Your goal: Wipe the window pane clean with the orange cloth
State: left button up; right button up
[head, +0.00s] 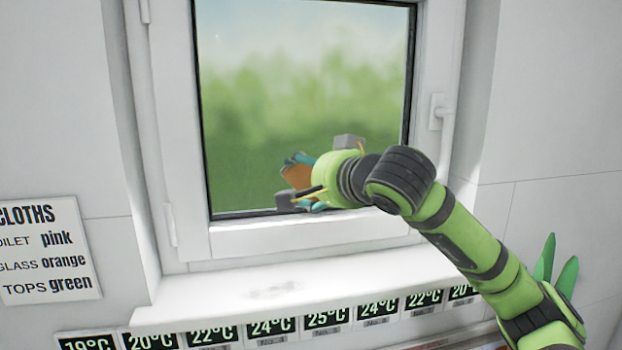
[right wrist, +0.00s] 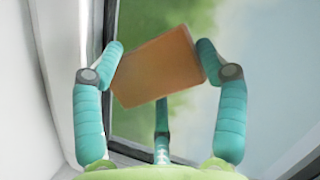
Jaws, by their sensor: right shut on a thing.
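The window pane (head: 300,85) fills the upper middle of the head view, with blurred green and pale sky in it. The orange cloth (head: 297,175) is at the pane's lower middle, partly hidden by my right gripper (head: 301,180). In the right wrist view the cloth (right wrist: 157,68) is a flat, tilted orange piece between the teal fingers of my right gripper (right wrist: 160,75), which is shut on it. The cloth is in front of the pane (right wrist: 185,105); I cannot tell whether it touches the glass. My left gripper is not in view.
The white window frame (head: 171,120) surrounds the pane, with a handle (head: 437,112) on its right. Below is a white sill (head: 225,293) with a faint grey smudge. A row of temperature displays (head: 270,328) runs under it. A cloth sign (head: 45,252) hangs at left.

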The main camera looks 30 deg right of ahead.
jog(key=shift+w+d, duration=0.15)
jog(key=shift+w, duration=0.55)
jog(key=shift+d, duration=0.1)
jog(key=shift+s+d, duration=0.25)
jog(key=shift+d, duration=0.4)
jog(key=shift+s+d, duration=0.15)
jog(key=shift+d, duration=0.15)
jog(key=shift+d+b, duration=0.35)
jog(key=shift+d, duration=0.4)
jog(key=shift+d+r, duration=0.1)
jog(key=shift+d, duration=0.15)
jog(key=shift+a, duration=0.65)
jog(key=shift+w+a+p, duration=0.2)
jog(key=shift+a+p, duration=0.05)
jog(key=shift+a, duration=0.5)
jog(key=shift+w+a+p, duration=0.2)
jog(key=shift+a, duration=0.5)
